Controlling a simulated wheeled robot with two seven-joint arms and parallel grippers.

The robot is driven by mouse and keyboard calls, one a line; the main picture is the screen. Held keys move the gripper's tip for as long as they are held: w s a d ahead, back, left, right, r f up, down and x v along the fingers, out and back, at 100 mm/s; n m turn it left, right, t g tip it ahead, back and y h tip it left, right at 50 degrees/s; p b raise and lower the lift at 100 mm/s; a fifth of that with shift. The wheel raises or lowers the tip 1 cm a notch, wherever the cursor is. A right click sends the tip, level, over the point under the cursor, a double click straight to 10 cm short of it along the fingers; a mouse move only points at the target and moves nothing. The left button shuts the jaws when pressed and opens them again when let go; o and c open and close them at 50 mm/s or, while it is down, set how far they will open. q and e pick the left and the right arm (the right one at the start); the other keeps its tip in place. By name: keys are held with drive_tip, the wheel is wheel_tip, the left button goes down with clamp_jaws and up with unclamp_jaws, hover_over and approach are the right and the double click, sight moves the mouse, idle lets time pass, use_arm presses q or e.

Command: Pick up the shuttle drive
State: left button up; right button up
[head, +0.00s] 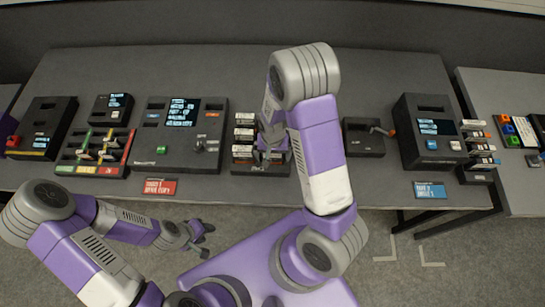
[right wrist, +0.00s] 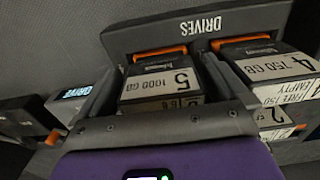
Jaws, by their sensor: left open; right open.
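The drive rack, marked DRIVES (right wrist: 204,27), holds several white-labelled drives; it is partly hidden by my right arm in the head view (head: 262,171). I cannot tell which drive is the shuttle drive. In the right wrist view, a drive labelled 5 1000 GB (right wrist: 162,84) sits in the rack, and a drive labelled 4 750 GB (right wrist: 268,67) is to its right. My right gripper (head: 268,145) is open over the rack, its fingers on either side of drive 5; contact cannot be told. My left gripper (head: 198,238) is open and empty, off the table's front edge.
A dark console with a screen (head: 155,105) stands left of the rack. A small box with an orange-tipped lever (head: 363,143) and another screen unit (head: 414,105) stand to the right. Coloured slots (head: 70,168) and a red sign (head: 160,188) are at left. The back of the table is clear.

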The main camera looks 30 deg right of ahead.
drive_tip(key=shift+w+f, duration=0.15)
drive_tip(key=shift+f, duration=0.3)
drive_tip(key=shift+c, duration=0.3)
drive_tip(key=shift+r, duration=0.1)
drive_tip(key=c, duration=1.1)
